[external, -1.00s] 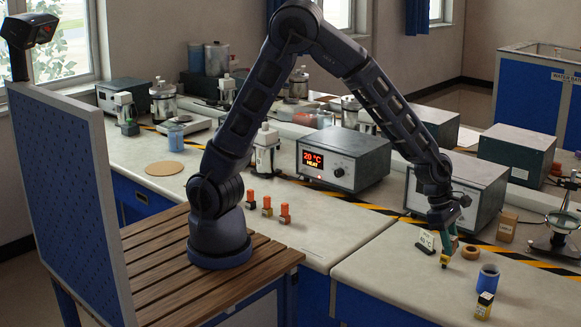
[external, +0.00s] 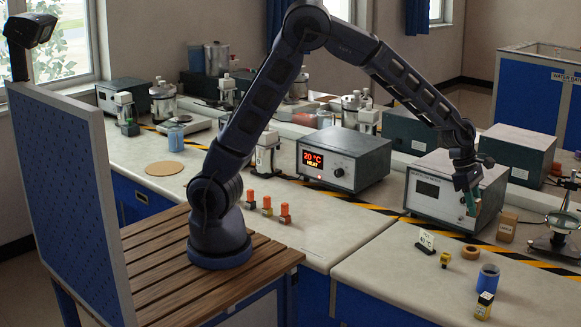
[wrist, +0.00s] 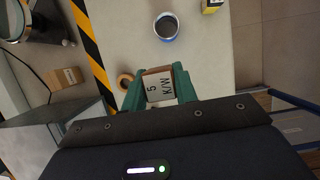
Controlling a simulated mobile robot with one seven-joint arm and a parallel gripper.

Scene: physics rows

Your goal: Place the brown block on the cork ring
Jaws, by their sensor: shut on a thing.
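My gripper (wrist: 158,92) is shut on a brown block (wrist: 158,72) with a white label reading "5 K/W". The block sits between the green fingers. In the external view my gripper (external: 470,206) is raised above the right bench, and the fingers mostly hide the block. The cork ring (external: 470,252) lies flat on the bench below, near the striped tape. In the wrist view the ring (wrist: 124,80) shows just left of the held block, partly covered by the left finger. The block is clear of the ring.
A blue cup (external: 488,278) and a yellow-and-black block (external: 484,305) stand in front of the ring. A small yellow piece (external: 445,259) and a white card (external: 425,243) are to its left. A brown box (external: 507,227) and magnifier stand (external: 560,232) are behind right.

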